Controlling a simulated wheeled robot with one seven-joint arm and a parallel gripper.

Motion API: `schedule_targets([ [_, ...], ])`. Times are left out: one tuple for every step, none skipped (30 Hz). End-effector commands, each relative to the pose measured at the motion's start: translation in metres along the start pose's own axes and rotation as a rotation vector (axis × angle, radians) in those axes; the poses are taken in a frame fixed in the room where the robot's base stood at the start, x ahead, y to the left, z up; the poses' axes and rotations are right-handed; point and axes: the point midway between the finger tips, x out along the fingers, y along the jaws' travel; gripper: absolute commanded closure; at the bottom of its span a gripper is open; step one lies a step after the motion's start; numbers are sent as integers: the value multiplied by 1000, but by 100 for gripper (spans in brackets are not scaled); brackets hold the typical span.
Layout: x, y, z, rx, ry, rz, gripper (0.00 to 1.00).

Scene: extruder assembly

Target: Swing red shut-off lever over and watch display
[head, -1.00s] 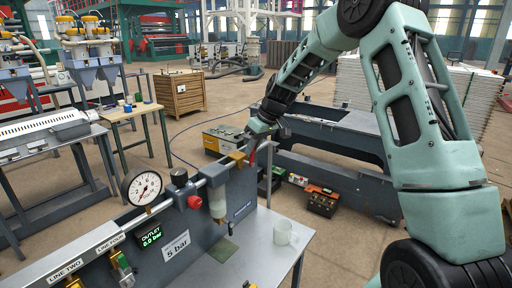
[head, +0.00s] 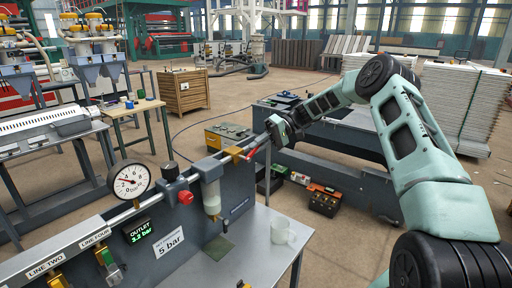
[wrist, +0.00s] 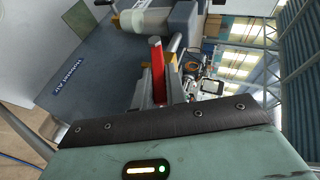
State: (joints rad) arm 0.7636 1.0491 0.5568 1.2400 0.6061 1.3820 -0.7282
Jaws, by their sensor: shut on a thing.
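The red shut-off lever (head: 253,152) sits at the right end of the pipe, beside a brass valve body (head: 235,152). My gripper (head: 262,146) is at the lever. In the wrist view the red lever (wrist: 157,68) lies between the fingers of my gripper (wrist: 160,85), which are shut on it. The green-lit OUTLET display (head: 140,232) reads about 2.2 bar, though the first digit is small and hard to read. The round dial gauge (head: 129,182) stands above it.
A label below the pipe (head: 169,242) says 5 bar. A red knob (head: 185,197) and a clear filter bowl (head: 212,197) sit left of the valve. A low dark workbench (head: 340,165) stands behind my arm.

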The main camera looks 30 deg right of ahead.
Motion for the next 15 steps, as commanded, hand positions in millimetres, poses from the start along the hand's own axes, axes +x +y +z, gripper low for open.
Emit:
schedule_targets([
  [0,8,-1,17,8,-42,100],
  [0,10,0,27,8,-67,100],
  [1,12,0,41,8,-99,100],
  [1,13,0,51,8,-124,100],
  [1,15,0,60,8,-148,100],
  [2,17,0,73,8,-178,100],
  [2,18,0,82,8,-199,100],
  [3,19,1,90,8,-221,100],
  [3,21,1,102,7,-248,100],
  [4,22,1,110,8,-265,100],
  [4,23,1,117,7,-284,100],
  [5,24,1,126,7,-308,100],
  [5,24,1,133,8,-323,100],
  [5,25,2,140,8,-337,100],
  [6,26,2,147,7,-355,100],
])
